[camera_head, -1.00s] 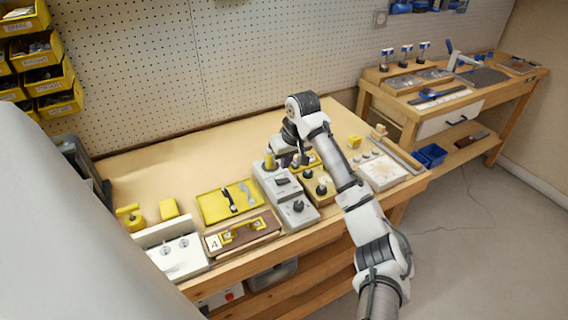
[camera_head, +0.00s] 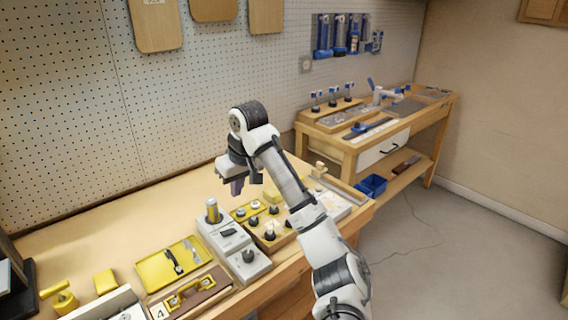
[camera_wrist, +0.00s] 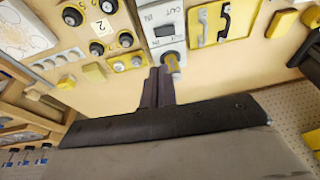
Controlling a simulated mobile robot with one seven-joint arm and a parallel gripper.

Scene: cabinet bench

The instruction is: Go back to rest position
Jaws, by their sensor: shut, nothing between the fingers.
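My gripper (camera_head: 237,187) is raised above the bench, over the area behind the grey box with knobs (camera_head: 236,243). In the wrist view its two dark fingers (camera_wrist: 158,78) are together with nothing between them. A yellow-topped cylinder (camera_head: 212,210) stands at the back end of the grey box. In the wrist view this cylinder (camera_wrist: 172,62) shows just beside the fingertips; I cannot tell the gap there, but the head view shows the gripper apart from it.
The wooden bench (camera_head: 110,215) holds a yellow tray (camera_head: 170,263) with dark and grey handles, a brown board with a yellow handle (camera_head: 190,292), and a yellow panel with knobs (camera_head: 262,212). A second bench (camera_head: 345,150) stands at the back right. A pegboard wall rises behind.

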